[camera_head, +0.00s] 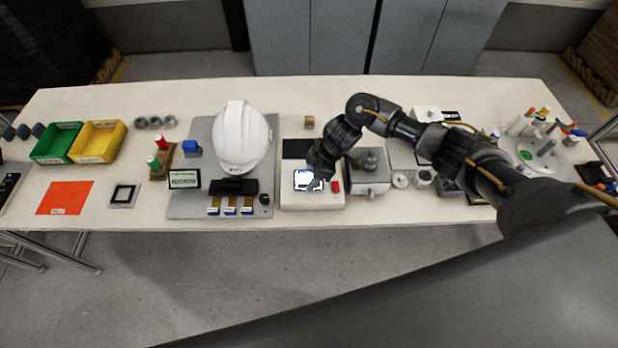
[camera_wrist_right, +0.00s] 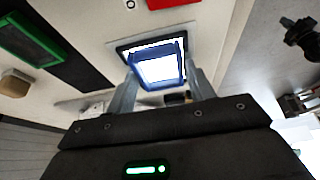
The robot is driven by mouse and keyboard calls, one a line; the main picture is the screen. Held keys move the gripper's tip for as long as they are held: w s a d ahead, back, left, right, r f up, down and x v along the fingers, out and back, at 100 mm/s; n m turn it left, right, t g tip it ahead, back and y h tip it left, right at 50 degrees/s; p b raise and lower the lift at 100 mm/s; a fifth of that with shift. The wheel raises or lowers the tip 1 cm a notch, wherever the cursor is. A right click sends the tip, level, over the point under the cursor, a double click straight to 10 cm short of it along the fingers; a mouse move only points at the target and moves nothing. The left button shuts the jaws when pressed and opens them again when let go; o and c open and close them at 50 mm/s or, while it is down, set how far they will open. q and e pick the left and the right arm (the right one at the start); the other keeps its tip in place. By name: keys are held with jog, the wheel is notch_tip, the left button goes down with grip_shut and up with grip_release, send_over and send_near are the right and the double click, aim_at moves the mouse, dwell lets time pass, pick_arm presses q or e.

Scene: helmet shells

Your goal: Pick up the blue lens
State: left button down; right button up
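The blue lens (camera_wrist_right: 158,50) is a blue-rimmed square piece in the right wrist view. It lies over a brightly lit white panel with a dark frame (camera_wrist_right: 121,48). My right gripper (camera_wrist_right: 162,78) has one finger on each side of the lens, close to its edges. I cannot tell whether the fingers press on it, or whether it rests on the panel. In the head view my right gripper (camera_head: 314,182) is over the lit panel (camera_head: 302,181) and hides part of it; the lens is not clear there. My left gripper is not in view.
A white helmet shell (camera_head: 241,138) stands on a grey mat left of the panel. A red button (camera_head: 336,187) and a grey metal block (camera_head: 369,170) are close by on the right. Green (camera_head: 56,143) and yellow (camera_head: 97,142) bins stand far left. The table's front edge is near.

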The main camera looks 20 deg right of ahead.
jog(key=c, duration=0.5)
